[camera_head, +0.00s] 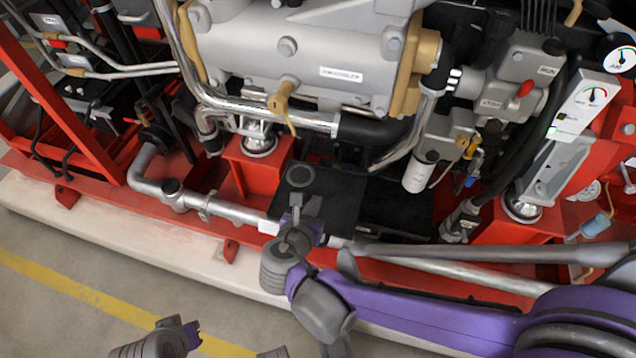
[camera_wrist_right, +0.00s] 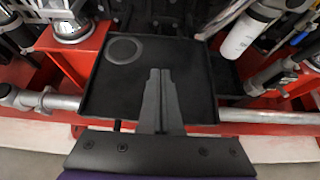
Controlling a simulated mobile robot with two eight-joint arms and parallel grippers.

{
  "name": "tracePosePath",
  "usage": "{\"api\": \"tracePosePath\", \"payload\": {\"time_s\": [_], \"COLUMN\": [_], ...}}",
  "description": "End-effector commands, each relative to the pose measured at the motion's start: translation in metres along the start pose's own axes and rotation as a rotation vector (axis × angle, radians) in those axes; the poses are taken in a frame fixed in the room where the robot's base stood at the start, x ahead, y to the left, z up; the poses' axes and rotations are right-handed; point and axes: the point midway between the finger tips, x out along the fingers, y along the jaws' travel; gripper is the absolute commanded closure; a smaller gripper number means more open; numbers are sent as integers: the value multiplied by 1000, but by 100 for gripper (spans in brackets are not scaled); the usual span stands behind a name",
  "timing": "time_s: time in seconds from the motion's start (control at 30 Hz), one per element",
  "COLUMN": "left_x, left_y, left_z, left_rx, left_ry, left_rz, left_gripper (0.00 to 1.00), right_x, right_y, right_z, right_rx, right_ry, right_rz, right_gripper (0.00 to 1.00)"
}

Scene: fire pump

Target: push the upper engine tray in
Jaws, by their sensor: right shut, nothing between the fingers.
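The upper engine tray is a flat black tray (camera_head: 338,205) with a thin rim and a grey round mark near its left back corner. It juts out below the engine, over the red frame. In the right wrist view, the tray (camera_wrist_right: 195,85) fills the middle. My right gripper (camera_head: 297,197) is over the tray's front left part, with its fingers shut and empty. In the right wrist view, its fingers (camera_wrist_right: 160,72) point inward over the tray, hiding part of its surface and front rim. I cannot tell whether they touch it. My left gripper's fingers are not seen.
A second dark tray or recess (camera_head: 395,215) lies to the right, seemingly lower. A silver pipe (camera_head: 235,212) runs along the front. A white filter (camera_head: 418,173) hangs at the right. Red supports (camera_head: 255,172) flank the trays. Open floor (camera_head: 60,310) lies in front.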

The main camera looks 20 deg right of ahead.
Motion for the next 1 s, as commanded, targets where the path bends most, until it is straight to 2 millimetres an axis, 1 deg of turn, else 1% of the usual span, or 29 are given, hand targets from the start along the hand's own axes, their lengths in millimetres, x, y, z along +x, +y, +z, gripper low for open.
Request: {"api": "tracePosePath", "payload": {"time_s": [0.17, 0.4, 0.53, 0.6, 0.8, 1.0], "left_x": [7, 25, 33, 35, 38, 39], "left_y": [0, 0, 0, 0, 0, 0], "left_z": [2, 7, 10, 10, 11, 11], "left_rx": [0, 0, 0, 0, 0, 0], "left_ry": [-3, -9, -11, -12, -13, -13], "left_rz": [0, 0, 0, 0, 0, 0], "left_gripper": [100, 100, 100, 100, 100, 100], "right_x": [21, 74, 100, 110, 128, 132], "right_y": [-1, -2, -2, -2, -1, -1], "right_z": [0, -1, -1, 6, 18, 21], "right_rx": [-1, 1, 2, 1, 1, 1], "right_ry": [-1, -1, 0, 0, 0, 1], "right_rz": [-4, -6, -4, -4, -1, -1], "right_gripper": [100, 100, 100, 100, 100, 100]}}
